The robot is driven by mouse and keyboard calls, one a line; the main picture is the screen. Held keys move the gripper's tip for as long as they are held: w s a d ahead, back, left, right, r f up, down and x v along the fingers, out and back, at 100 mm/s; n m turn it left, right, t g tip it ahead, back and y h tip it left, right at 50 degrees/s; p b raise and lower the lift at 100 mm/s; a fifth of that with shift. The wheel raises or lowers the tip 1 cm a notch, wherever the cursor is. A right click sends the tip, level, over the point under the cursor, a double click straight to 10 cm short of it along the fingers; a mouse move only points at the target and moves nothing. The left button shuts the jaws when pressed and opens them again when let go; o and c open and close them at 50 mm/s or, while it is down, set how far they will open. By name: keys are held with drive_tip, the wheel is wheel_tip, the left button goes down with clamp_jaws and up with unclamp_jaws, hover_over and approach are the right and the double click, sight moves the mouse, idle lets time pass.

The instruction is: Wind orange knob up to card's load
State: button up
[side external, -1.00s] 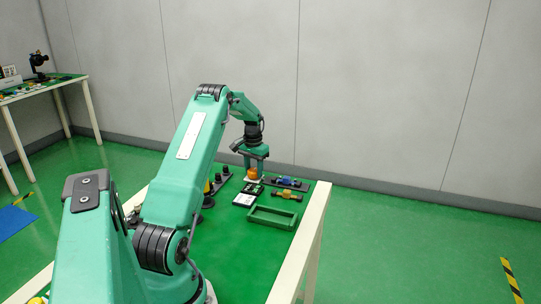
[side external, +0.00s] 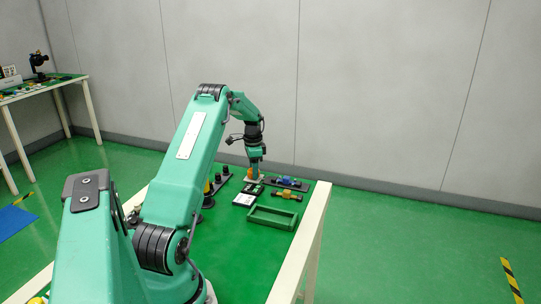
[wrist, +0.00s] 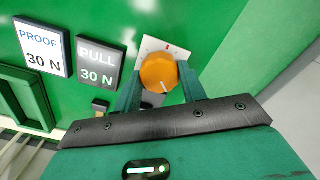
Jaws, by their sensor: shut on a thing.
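The orange knob (wrist: 157,73) sits on a white dial plate (wrist: 150,45) with small ticks and a red mark at its upper edge. A white line shows on the knob's lower part, on the side towards my gripper body. My gripper (wrist: 160,80) is shut on the knob, one green finger on each side. In the side view my gripper (side external: 254,168) points down at the far end of the table and mostly hides the knob. A white card (wrist: 42,47) reads PROOF 30 N. Beside it, a dark grey panel (wrist: 98,64) reads PULL 30 N.
A green open tray (side external: 272,222) lies nearer than the cards. A blue part on a dark base (side external: 288,183) and an orange-brown part (side external: 287,195) lie right of my gripper. Dark posts (side external: 218,180) stand to its left. The near green tabletop is largely clear.

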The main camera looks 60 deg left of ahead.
drive_tip(key=shift+r, duration=0.15)
drive_tip(key=o, duration=1)
drive_tip(key=shift+r, duration=3.85)
